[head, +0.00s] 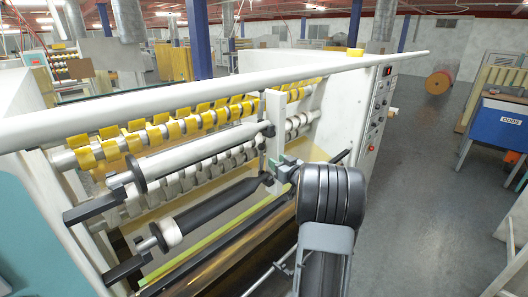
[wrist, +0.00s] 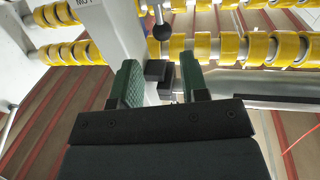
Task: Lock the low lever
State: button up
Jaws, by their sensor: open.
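My gripper (wrist: 158,64) has two green-padded jaws, which stand apart in the wrist view. A black block (wrist: 157,72) shows in the gap between them; I cannot tell whether either jaw touches it. A lever with a round black knob (wrist: 162,31) on a thin rod shows just past the fingertips, and the jaws are not around the knob. In the head view my gripper (head: 285,168) is at the right end of the lower dark roller (head: 215,208), beside the white upright (head: 275,118). My wrist and arm hide part of that area, and the low lever is not clear there.
The upper white roller (head: 195,155) runs above the dark one. Yellow tape rolls (head: 165,133) line the shafts behind. A long white bar (head: 220,85) crosses over the machine. The control panel (head: 381,105) is on the right end, with open grey floor (head: 430,170) beyond.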

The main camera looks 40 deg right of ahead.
aim_at(262, 151)
jog(key=w+p, duration=0.1)
jog(key=w, duration=0.8)
jog(key=shift+w+p, duration=0.1)
jog(key=shift+p, duration=0.25)
grip_shut()
